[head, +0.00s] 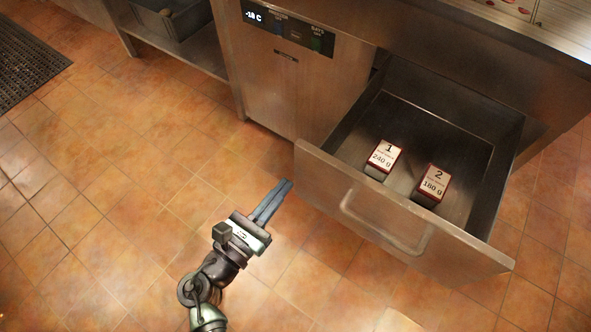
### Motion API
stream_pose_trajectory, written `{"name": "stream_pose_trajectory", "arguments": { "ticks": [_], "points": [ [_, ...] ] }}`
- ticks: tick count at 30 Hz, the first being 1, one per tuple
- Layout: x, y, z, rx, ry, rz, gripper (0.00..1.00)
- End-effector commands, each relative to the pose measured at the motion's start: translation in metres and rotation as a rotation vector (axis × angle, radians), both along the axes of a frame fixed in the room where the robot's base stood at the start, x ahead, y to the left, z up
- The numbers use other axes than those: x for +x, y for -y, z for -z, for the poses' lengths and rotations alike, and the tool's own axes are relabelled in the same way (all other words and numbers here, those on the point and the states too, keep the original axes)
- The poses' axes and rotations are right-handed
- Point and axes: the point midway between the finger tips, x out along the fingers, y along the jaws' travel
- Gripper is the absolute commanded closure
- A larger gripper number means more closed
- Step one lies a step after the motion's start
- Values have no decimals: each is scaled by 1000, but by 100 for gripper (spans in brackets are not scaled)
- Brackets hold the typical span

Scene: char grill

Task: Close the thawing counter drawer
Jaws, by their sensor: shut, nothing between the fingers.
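The thawing counter drawer (496,190) stands pulled well out of the steel counter (291,90), on the right of the head view. Its steel front panel (324,172) faces the lower left and carries a bar handle (385,232). Two red boxes with white labels lie inside, one marked 1 (383,159) and one marked 2 (431,184). My gripper (285,186) is left of the drawer front's left end, its fingers pointing up and right. The fingers are together and empty. A small gap to the panel shows in the picture; the true distance is hard to tell.
A display reading -18 C (256,17) is on the counter's front. An open shelf (202,48) with a grey bin (178,22) is at the upper left. A dark mat (28,68) lies at the far left. The tiled floor (150,150) left of the drawer is clear.

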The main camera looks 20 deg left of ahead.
Motion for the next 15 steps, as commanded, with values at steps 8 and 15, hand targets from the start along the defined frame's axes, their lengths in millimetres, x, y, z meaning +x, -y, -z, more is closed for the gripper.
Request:
{"name": "stream_pose_trajectory", "arguments": {
  "ticks": [8,15],
  "points": [
    [42,14,1,1,1,1,100],
    [51,16,0,2,1,0,100]
  ]
}}
